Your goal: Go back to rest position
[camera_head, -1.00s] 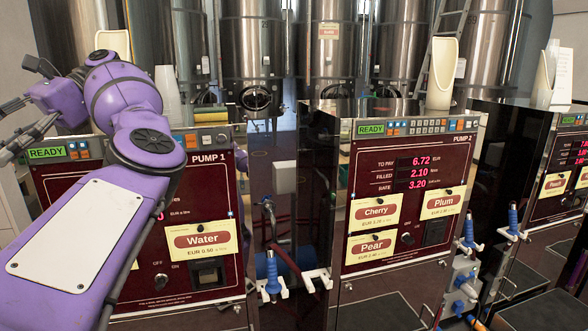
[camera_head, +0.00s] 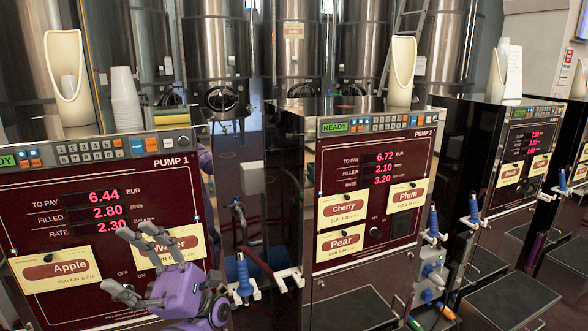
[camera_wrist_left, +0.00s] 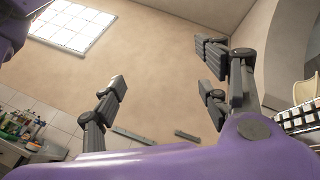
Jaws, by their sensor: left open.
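My left gripper (camera_head: 133,266) is open and empty, low in front of the red face of Pump 1 (camera_head: 90,190) in the head view. It covers part of the Water label (camera_head: 186,243); the Apple label (camera_head: 58,268) shows to its left. In the left wrist view its grey fingers (camera_wrist_left: 165,95) are spread apart with nothing between them, against a beige wall. My right gripper is not in view.
Pump 2 (camera_head: 350,235) stands to the right, with blue-handled nozzles (camera_head: 243,278) between and beside the pumps. Stacked cups (camera_head: 124,98) and a scoop-shaped holder (camera_head: 66,75) stand on Pump 1. Steel tanks (camera_head: 295,45) are behind.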

